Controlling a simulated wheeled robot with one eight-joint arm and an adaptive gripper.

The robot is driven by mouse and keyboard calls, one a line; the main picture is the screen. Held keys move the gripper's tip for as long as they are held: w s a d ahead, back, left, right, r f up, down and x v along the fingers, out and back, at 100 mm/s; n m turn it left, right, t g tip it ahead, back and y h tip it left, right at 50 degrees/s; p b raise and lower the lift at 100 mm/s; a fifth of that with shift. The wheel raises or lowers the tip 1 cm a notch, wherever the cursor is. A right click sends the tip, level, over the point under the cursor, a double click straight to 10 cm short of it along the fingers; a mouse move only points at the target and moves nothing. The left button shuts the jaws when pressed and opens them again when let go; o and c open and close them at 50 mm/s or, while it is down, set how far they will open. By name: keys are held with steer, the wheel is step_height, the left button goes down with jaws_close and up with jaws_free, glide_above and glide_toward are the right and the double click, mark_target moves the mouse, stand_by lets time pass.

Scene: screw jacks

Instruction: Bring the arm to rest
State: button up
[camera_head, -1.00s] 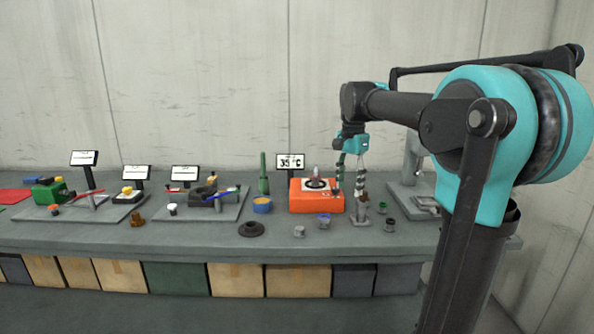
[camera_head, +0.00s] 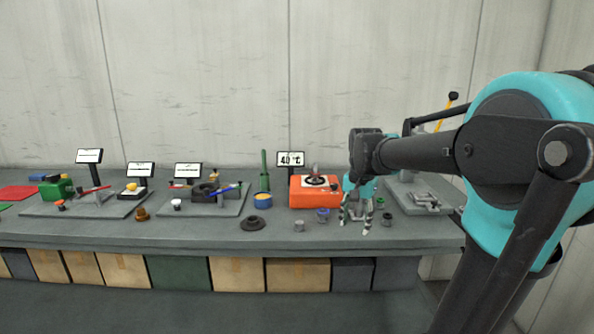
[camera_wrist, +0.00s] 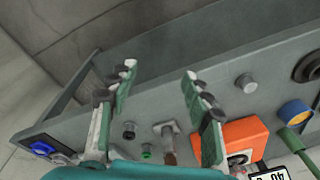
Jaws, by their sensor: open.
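My gripper (camera_head: 354,224) is open and empty. It points down over the front right of the grey bench, just right of the orange box, in the head view. In the wrist view its two teal fingers (camera_wrist: 160,74) stand well apart with nothing between the tips. A small grey fitting with a brown part (camera_wrist: 166,128) shows on the bench beyond the gap; in the head view the gripper largely hides it. My arm reaches in from the right.
The orange heater (camera_head: 316,197) stands left of my gripper, with a display (camera_head: 290,160) reading 40 °C behind it. Small grey, blue and green parts stand nearby. A grey fixture (camera_head: 424,198) is on the right. The bench's front strip (camera_head: 200,232) is mostly clear.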

steer(key=s+d+f+n+t, duration=0.2)
steer(key=s+f+n, duration=0.5)
steer(key=s+f, duration=0.9)
step_height(320, 180, down, 3)
steer(key=shift+s+r+t, duration=0.15)
steer(key=shift+s+t, duration=0.15)
steer(key=shift+t, duration=0.1)
steer(key=shift+o, duration=0.2)
steer(key=shift+d, duration=0.1)
